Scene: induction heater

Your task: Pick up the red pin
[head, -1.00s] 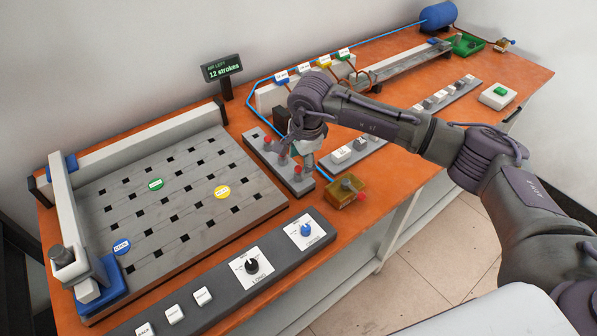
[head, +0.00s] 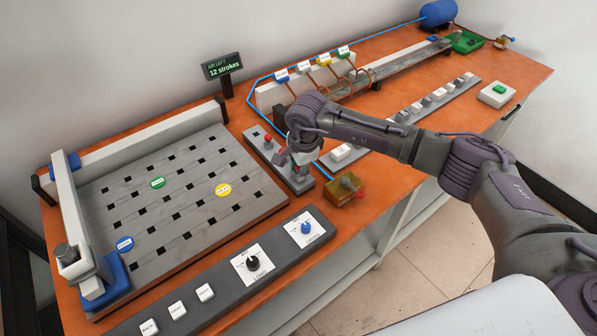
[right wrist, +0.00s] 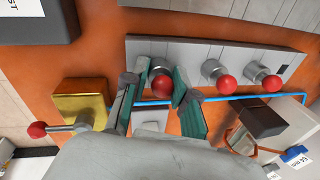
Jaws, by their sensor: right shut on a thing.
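Red-topped pins stand in a row on a grey block (head: 262,157). In the right wrist view, the red pin (right wrist: 163,88) at the left end of the row sits between the two fingers of my right gripper (right wrist: 157,82), which is shut on it. The pin's metal collar still appears at the block (right wrist: 195,52); I cannot tell whether it is lifted. Two other red pins (right wrist: 227,85) (right wrist: 272,83) stand free beside it. In the head view my right gripper (head: 303,165) hides the nearer pins; the far red pin (head: 268,139) shows. My left gripper is not in view.
A gold box (head: 344,188) with a red-knobbed lever sits close to the right of the gripper. A row of white buttons (head: 341,152) and a blue hose run nearby. A slotted plate (head: 150,240) with coloured discs lies left, a knob panel (head: 215,280) in front.

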